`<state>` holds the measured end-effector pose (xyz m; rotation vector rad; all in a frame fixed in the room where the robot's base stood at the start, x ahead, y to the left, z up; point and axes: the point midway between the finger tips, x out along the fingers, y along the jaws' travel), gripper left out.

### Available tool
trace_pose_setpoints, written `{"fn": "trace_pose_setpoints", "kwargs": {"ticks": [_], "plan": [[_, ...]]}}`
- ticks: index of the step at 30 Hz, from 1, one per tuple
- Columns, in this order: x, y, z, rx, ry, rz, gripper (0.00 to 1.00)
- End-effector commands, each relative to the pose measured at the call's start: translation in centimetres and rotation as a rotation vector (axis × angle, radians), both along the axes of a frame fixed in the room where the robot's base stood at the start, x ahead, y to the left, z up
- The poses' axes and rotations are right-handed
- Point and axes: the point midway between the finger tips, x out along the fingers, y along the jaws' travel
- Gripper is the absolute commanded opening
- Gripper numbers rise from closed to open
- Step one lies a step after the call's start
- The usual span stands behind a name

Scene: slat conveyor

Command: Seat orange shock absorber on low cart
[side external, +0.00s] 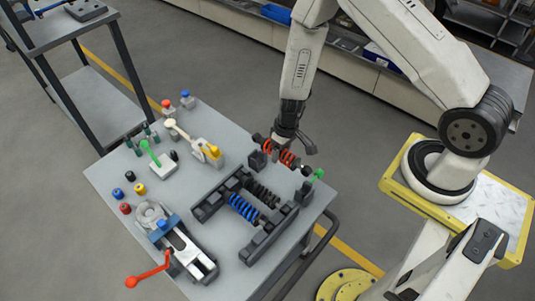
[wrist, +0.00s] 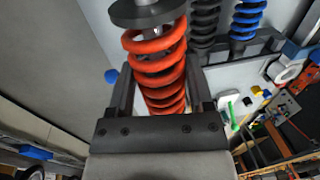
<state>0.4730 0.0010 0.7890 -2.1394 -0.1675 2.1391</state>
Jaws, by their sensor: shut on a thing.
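The orange shock absorber (side external: 289,158) is in my gripper (side external: 281,148), near the far right end of a dark rack on the grey-topped low cart (side external: 113,172). In the wrist view the orange coil (wrist: 157,62) lies between both fingers, with a dark round end cap toward the top. The dark rack (side external: 262,243) has two rails; a black shock absorber (side external: 262,193) and a blue one (side external: 243,208) lie across it side by side. The orange one is beside the black one. I cannot tell whether its ends touch the rack.
A clamp fixture with a red-handled lever (side external: 150,271) stands at the front left of the cart. Toggle clamps (side external: 205,150), small coloured knobs (side external: 126,208) and a green-handled piece (side external: 318,175) stand around the rack. A dark shelf (side external: 95,105) is at the left.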

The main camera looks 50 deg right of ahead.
Motion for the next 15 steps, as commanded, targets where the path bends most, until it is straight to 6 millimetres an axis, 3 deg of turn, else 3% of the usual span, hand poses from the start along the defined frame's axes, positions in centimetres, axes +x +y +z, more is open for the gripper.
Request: {"fn": "trace_pose_setpoints", "kwargs": {"ticks": [15], "plan": [[0.14, -0.29, -0.41, 0.001, -0.001, 0.0, 0.0]]}}
